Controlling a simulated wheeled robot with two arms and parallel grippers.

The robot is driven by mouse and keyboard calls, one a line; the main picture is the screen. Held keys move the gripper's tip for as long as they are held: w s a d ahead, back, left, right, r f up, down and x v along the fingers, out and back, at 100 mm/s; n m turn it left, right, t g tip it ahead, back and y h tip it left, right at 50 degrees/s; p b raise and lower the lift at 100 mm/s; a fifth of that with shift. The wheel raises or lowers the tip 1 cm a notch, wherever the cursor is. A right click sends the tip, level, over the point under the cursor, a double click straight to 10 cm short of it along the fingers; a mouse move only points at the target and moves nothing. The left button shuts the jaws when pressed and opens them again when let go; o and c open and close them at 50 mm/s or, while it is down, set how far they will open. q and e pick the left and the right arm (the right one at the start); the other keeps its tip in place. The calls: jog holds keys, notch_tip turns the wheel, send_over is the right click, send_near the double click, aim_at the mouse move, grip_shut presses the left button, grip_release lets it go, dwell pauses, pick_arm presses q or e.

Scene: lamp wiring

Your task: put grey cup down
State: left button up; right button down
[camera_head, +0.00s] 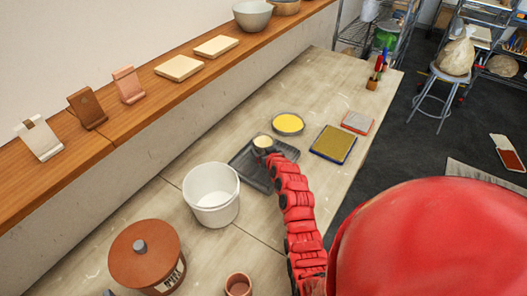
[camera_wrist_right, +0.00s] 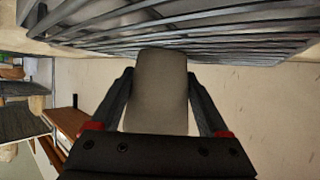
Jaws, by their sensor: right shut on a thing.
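The grey cup (camera_head: 262,142) shows small in the head view, with a pale yellowish top, at the end of my red right arm. In the right wrist view the grey cup (camera_wrist_right: 160,92) fills the space between the two dark fingers of my right gripper (camera_wrist_right: 160,80), which is shut on it. In the head view the right gripper (camera_head: 264,152) is at the dark ribbed tray (camera_head: 248,176). The tray's slats (camera_wrist_right: 190,50) lie close past the cup in the wrist view. I cannot tell whether the cup touches the tray.
A white bucket (camera_head: 211,196) stands left of the tray. A yellow-filled dish (camera_head: 288,123) and a blue-edged yellow slab (camera_head: 333,143) lie beyond and to the right. A brown lidded pot (camera_head: 145,255) and small terracotta cup (camera_head: 238,285) stand nearer. Bare table lies beyond the dish.

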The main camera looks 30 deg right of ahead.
grip_release()
